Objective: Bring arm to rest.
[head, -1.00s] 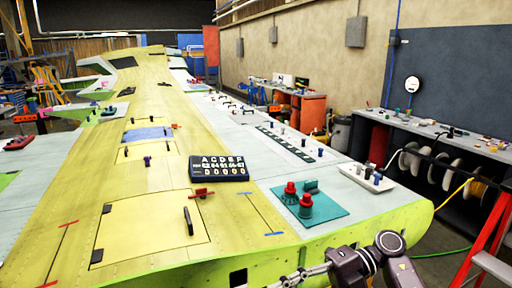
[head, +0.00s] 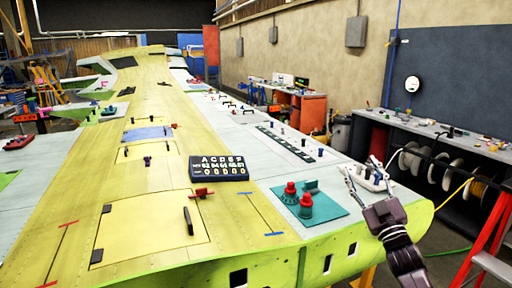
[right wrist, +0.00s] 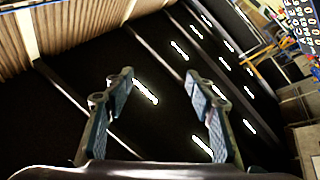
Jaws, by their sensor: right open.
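My right gripper (head: 366,178) is at the lower right of the head view, pointing up at the near right edge of the wing panel (head: 130,222). It appears in front of the white tray (head: 392,184). In the right wrist view its two fingers (right wrist: 160,100) are spread apart with nothing between them, against the dark ceiling and its light strips. My left gripper is not in view.
A teal mat (head: 326,208) with red-topped items, a black lettered board (head: 220,168) and a black handle (head: 188,221) are on the wing. A red ladder (head: 488,245) stands at the right. A workbench with cable spools (head: 450,170) stands behind.

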